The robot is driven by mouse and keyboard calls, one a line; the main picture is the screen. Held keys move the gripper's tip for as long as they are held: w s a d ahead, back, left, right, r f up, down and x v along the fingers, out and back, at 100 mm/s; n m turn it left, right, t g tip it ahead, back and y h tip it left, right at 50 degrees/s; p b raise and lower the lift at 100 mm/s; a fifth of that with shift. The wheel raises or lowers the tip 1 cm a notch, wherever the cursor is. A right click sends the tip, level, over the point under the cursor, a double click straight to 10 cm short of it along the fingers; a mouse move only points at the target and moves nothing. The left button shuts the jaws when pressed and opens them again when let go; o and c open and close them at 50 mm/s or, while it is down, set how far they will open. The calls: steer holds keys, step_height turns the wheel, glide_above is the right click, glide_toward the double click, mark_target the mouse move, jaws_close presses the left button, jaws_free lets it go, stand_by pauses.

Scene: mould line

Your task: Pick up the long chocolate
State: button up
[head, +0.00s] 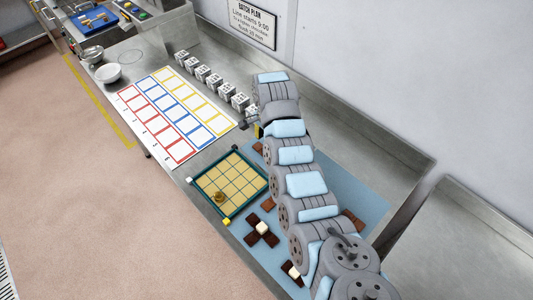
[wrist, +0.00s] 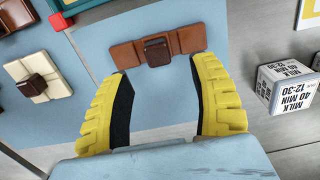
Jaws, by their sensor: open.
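A long milk-brown chocolate bar (wrist: 124,54) lies on the blue mat in the wrist view, with a small raised square (wrist: 157,51) on its middle. My gripper (wrist: 162,68) has two yellow ribbed fingers with black pads, spread apart. The bar lies just beyond the fingertips, roughly across the gap, and nothing is held between them. In the head view my arm covers most of the gripper; only a bit of yellow shows. A brown piece (head: 257,147) shows beside the arm there; I cannot tell if it is the same bar.
A white chocolate with a dark square (wrist: 54,88) lies left in the wrist view. A cube marked MILK (wrist: 285,86) is at right. In the head view, a gridded tray (head: 232,184), a dark chocolate cross (head: 252,236) and a card grid (head: 174,112) lie along the bench, close to my arm.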

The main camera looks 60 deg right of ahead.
steer(key=shift+a+f, duration=0.15)
steer(key=shift+f, duration=2.35)
jaws_close()
